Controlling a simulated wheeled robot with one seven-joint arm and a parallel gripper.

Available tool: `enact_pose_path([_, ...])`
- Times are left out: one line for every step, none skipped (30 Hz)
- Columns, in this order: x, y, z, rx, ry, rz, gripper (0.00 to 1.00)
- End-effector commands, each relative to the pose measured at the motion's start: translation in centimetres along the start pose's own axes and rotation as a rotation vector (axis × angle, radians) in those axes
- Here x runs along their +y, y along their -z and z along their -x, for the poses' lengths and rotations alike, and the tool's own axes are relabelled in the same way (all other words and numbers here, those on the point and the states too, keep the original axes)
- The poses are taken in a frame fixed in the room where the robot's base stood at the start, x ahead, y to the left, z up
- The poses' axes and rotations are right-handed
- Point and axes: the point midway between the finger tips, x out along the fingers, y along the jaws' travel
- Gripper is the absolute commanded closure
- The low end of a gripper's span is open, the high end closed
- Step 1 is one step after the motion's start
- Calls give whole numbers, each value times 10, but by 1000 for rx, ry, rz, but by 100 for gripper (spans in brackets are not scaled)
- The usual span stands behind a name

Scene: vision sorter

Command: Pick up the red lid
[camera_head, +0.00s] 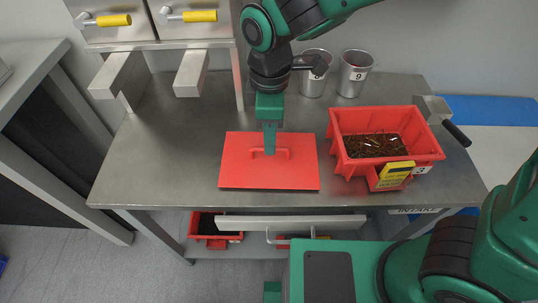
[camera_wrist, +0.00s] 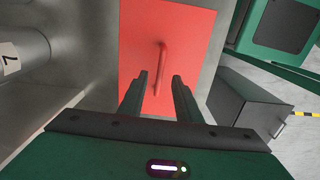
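The red lid (camera_head: 240,175) lies flat on the metal table, left of the red bin. It has a raised red handle (camera_head: 281,154) in its middle. In the wrist view the red lid (camera_wrist: 190,35) fills the upper middle, with its handle (camera_wrist: 161,62) standing just beyond the fingertips. My gripper (camera_head: 270,152) points down over the lid, close to the handle. I cannot tell whether a finger touches the lid.
A red bin (camera_head: 347,122) with dark contents and a yellow tag stands right of the lid. Two metal cups (camera_head: 354,75) stand at the back. Metal chutes (camera_head: 190,74) overhang the back left. A scoop with a black handle (camera_head: 456,134) lies at right. The table's left front is clear.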

Motion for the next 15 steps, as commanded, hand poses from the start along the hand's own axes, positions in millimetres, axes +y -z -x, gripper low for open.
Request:
enact_pose_path([0,0,-3,-1,0,0,69])
enact_pose_path([0,0,-5,-1,0,0,69])
enact_pose_path([0,0,-9,-1,1,0,69])
enact_pose_path([0,0,-12,-2,2,0,69])
enact_pose_path([0,0,-17,-4,2,0,69])
enact_pose_path([0,0,-23,-3,2,1,69])
enact_pose_path([0,0,-27,-4,3,1,69])
enact_pose_path([0,1,-32,-3,3,0,69])
enact_pose_path([1,1,-37,-3,2,1,69])
enact_pose_path([1,1,-40,-2,2,0,69])
enact_pose_path([1,1,-44,-2,2,0,69])
enact_pose_path([1,1,-48,-2,2,0,69])
enact_pose_path([1,1,-50,-2,2,-1,69])
enact_pose_path([1,1,-51,-2,1,-1,69])
enact_pose_path([1,1,-53,-1,0,-1,69])
